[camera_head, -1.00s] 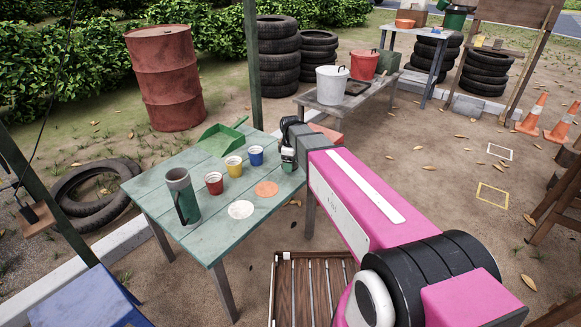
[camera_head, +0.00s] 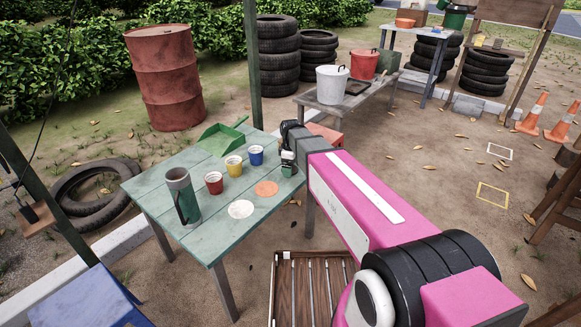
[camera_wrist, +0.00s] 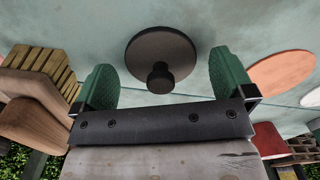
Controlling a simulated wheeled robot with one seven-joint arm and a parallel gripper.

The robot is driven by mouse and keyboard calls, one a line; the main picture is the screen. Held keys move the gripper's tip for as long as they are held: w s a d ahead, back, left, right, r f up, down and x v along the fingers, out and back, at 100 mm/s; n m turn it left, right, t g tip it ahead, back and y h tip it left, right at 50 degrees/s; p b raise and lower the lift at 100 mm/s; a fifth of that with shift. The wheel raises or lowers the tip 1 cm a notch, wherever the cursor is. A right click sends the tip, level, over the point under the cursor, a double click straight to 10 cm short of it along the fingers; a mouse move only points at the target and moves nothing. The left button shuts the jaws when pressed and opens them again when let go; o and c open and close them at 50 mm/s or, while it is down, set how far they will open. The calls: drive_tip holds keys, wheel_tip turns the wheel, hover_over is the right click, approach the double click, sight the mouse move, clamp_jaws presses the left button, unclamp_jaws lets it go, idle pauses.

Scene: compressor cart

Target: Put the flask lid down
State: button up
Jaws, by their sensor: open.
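The flask lid (camera_wrist: 162,50) is a dark round disc with a knob, seen in the wrist view lying on the green table (camera_wrist: 60,30). Its knob points toward my wrist. My gripper (camera_wrist: 162,68) is open, with one green finger on each side of the knob and clear gaps to it. In the head view my gripper (camera_head: 288,166) is over the table's right end and hides the lid. The grey-green flask (camera_head: 181,198) stands upright with an open top at the table's left side.
Red (camera_head: 214,183), yellow (camera_head: 234,166) and blue (camera_head: 256,155) cups stand mid-table. An orange disc (camera_head: 266,188) and a white disc (camera_head: 240,209) lie near the front edge. A green dustpan (camera_head: 220,140) is at the back. A slatted wooden thing (camera_head: 310,285) is below, in front.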

wheel_tip(320, 180, up, 11)
drive_tip(key=s+d+f+m, duration=0.6)
drive_tip(key=s+d+m, duration=0.1)
drive_tip(key=s+d, duration=0.2)
drive_tip(key=s+d+f+m, duration=0.6)
drive_tip(key=s+d+m, duration=0.1)
drive_tip(key=s+d, duration=0.2)
drive_tip(key=shift+s+d+m, duration=0.25)
drive_tip(key=shift+d+m, duration=0.15)
idle(2.4)
